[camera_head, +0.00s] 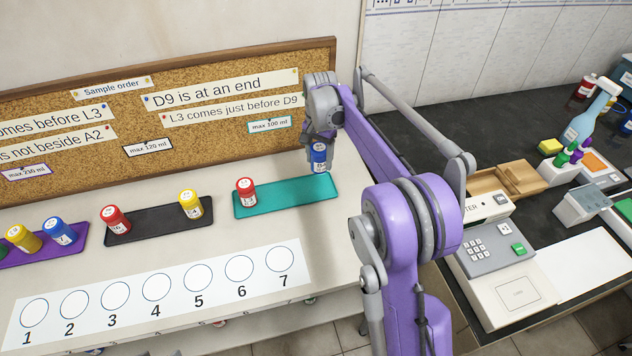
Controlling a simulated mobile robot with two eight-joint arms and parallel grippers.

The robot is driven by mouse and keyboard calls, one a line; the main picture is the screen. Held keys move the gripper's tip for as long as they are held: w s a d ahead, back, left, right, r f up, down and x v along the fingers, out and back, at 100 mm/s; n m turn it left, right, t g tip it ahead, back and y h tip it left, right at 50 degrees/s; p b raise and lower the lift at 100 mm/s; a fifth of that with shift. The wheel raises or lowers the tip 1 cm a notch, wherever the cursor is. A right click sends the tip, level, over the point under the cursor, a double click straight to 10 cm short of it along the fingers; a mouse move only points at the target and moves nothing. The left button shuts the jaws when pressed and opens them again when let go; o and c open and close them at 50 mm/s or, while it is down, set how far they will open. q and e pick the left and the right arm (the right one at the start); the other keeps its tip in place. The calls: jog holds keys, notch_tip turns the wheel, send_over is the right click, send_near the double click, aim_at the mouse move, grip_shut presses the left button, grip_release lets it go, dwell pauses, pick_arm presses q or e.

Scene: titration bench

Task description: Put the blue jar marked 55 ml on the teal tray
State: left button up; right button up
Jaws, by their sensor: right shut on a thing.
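My right gripper (320,140) is shut on a blue jar (319,158) with a white label. It holds the jar upright at the right end of the teal tray (285,199). I cannot tell whether the jar's base touches the tray, and its volume mark is too small to read. A red jar (246,192) stands on the left end of the teal tray. Another blue jar (61,232) stands on the purple tray (22,254) at the far left. My left gripper is not in view.
A black tray (155,223) holds a red jar (115,219) and a yellow jar (191,204). A yellow jar (22,238) is on the purple tray. A strip with numbered circles (157,287) lies in front. A corkboard (215,75) with notes stands behind. The teal tray's middle is clear.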

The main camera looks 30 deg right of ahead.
jog(key=shift+f, duration=4)
jog(key=shift+f, duration=0.1)
jog(key=o, duration=1.4)
